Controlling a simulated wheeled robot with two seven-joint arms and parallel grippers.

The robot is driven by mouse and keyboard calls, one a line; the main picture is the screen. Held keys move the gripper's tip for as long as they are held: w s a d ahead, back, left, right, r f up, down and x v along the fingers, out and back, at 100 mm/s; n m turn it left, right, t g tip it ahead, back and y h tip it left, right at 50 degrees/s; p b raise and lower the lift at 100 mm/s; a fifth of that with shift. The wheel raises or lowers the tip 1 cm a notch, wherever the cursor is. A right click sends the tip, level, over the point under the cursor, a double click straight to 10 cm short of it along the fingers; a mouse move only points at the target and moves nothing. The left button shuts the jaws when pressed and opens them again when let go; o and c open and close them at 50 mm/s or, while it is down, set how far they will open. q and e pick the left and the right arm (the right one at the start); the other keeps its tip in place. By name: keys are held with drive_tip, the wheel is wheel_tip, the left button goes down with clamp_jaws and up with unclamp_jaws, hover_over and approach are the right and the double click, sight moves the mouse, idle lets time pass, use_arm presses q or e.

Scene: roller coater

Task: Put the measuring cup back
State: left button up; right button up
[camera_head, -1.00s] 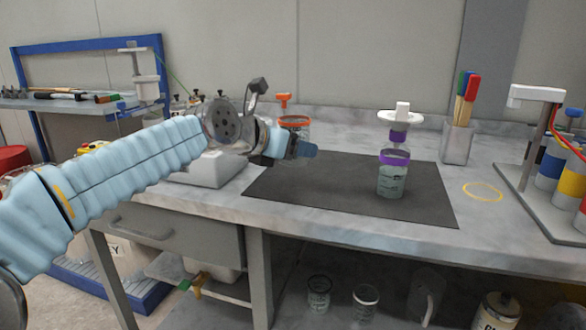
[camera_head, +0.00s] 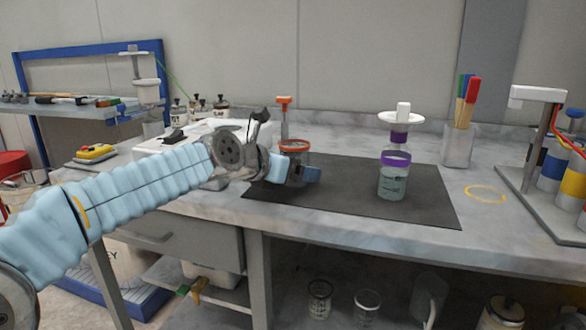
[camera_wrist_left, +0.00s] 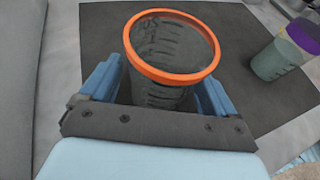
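The measuring cup (camera_head: 293,147) is clear with an orange rim. My left gripper (camera_head: 300,173) is at its near side and partly hides it in the head view. In the left wrist view, the orange-rimmed cup (camera_wrist_left: 170,85) sits upright between the blue fingers of my left gripper (camera_wrist_left: 157,88), which are shut on it. It is above the left part of the dark mat (camera_head: 345,205); its base is hidden, so I cannot tell whether it touches. A purple-rimmed cup (camera_head: 394,180) stands on the mat to the right. My right gripper is not in view.
An orange-topped rod (camera_head: 284,104) shows behind the cup. A white-topped tool (camera_head: 402,117) rises over the purple-rimmed cup. A holder with coloured handles (camera_head: 457,147), a yellow ring mark (camera_head: 485,193) and a rack of coloured cylinders (camera_head: 545,200) are at right. The front mat is clear.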

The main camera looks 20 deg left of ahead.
use_arm(q)
drive_tip(key=shift+r, duration=0.25)
drive_tip(key=v, duration=1.2)
drive_tip(key=shift+f, duration=0.15)
